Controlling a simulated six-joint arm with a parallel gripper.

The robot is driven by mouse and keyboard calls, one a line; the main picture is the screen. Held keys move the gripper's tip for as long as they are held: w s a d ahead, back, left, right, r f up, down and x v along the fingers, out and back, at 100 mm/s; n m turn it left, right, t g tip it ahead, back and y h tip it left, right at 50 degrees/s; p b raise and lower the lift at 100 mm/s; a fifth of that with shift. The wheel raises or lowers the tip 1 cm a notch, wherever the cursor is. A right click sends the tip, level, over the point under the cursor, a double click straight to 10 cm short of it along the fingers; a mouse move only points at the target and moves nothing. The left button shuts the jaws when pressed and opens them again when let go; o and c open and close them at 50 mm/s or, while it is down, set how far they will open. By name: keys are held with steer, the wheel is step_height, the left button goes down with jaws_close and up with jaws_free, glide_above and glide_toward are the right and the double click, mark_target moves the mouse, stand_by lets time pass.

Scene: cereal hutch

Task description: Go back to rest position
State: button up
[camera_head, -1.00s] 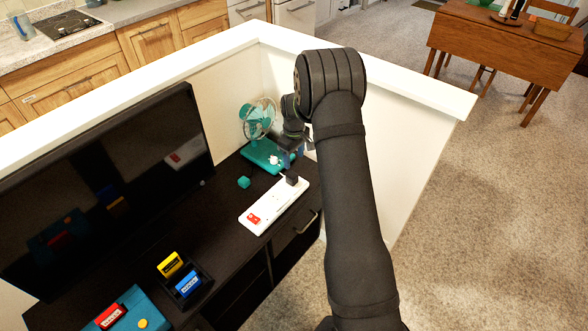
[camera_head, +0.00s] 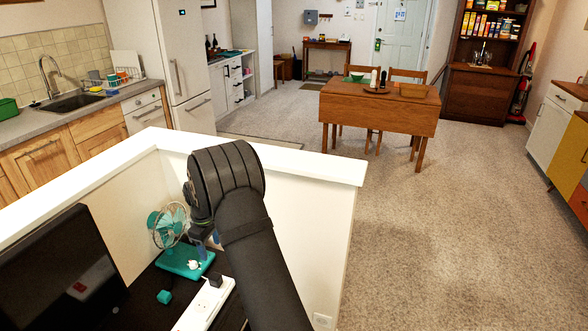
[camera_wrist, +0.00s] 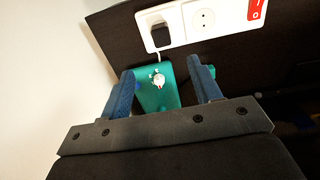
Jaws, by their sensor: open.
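My gripper (camera_wrist: 165,93) shows in the wrist view with its two blue fingers spread apart and nothing between them. Beyond the fingers is the teal base of a fan (camera_wrist: 172,94) with a white knob. In the head view my gripper is mostly hidden behind my dark arm, close to the teal fan (camera_head: 168,226) on the black cabinet. I cannot tell from these views whether it touches the fan.
A white power strip (camera_head: 207,303) with a black plug lies in front of the fan; it also shows in the wrist view (camera_wrist: 185,27). A small teal cube (camera_head: 164,297) lies beside it. A black television (camera_head: 62,268) stands left. A white half wall (camera_head: 308,215) borders the cabinet.

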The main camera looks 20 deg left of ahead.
mark_target(217, 276)
step_height(217, 276, down, 16)
steer(key=shift+r, duration=0.1)
stand_by(0.4)
steer(key=shift+r, duration=0.1)
step_height(217, 276, up, 16)
steer(key=r, duration=0.1)
step_height(217, 276, down, 18)
steer(key=shift+r, duration=0.1)
step_height(217, 276, up, 6)
steer(key=shift+f, duration=0.1)
steer(key=shift+r, duration=0.65)
